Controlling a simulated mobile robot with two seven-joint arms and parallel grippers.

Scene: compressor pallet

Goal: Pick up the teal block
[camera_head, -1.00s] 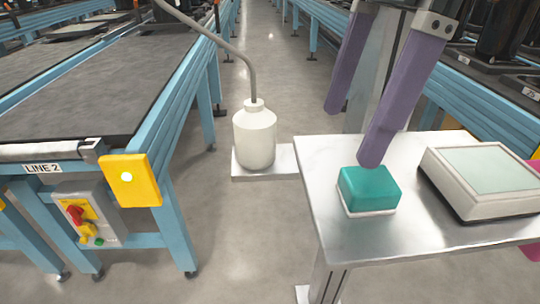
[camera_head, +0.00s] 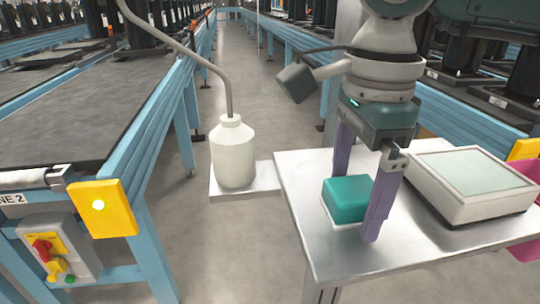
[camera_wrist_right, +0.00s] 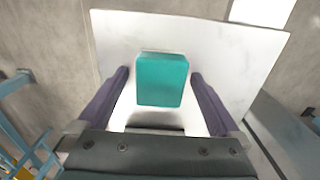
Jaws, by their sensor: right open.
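The teal block (camera_head: 348,199) sits on a thin white base on the small metal table (camera_head: 345,250). It also shows in the right wrist view (camera_wrist_right: 162,80), centred ahead of the fingers. My right gripper (camera_head: 358,205) is open, with its two purple fingers pointing down at the table. In the head view one finger is behind the block and the other in front at its right. In the right wrist view the fingers (camera_wrist_right: 162,85) lie left and right of the block, with visible gaps on both sides. My left gripper is not in view.
A white device with a pale flat top (camera_head: 470,180) stands on the table right of the gripper. A pink item (camera_head: 525,200) shows at the right edge. A white bottle (camera_head: 232,155) stands left of the table. A blue-framed conveyor (camera_head: 150,150) runs along the left.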

